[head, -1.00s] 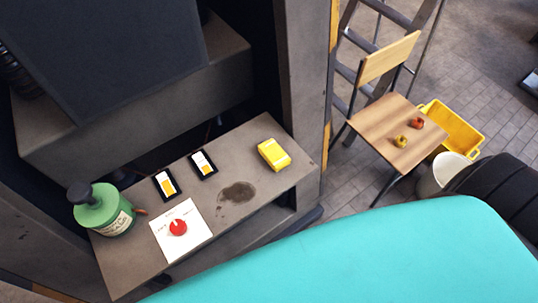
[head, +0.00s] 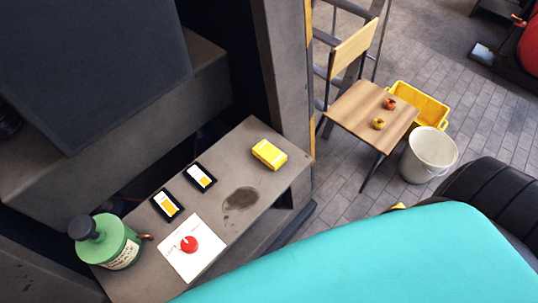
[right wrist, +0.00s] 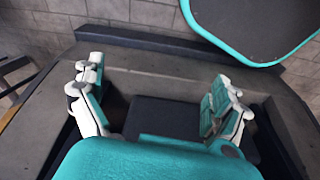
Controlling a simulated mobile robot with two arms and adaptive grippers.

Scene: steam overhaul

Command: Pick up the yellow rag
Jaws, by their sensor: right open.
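The yellow rag (head: 269,154) is a small folded yellow block on the grey bench (head: 262,192), near its far right end in the head view. A dark stain lies on the bench just in front of it. My right gripper (right wrist: 158,100) shows in the right wrist view, with its two fingers wide apart and nothing between them. The rag does not show in the right wrist view. Neither gripper shows in the head view; only a teal part of my own body fills the lower right.
A wooden chair (head: 358,112) holding two fruits, a yellow crate (head: 422,103) and a white bucket (head: 428,155) stand at right.

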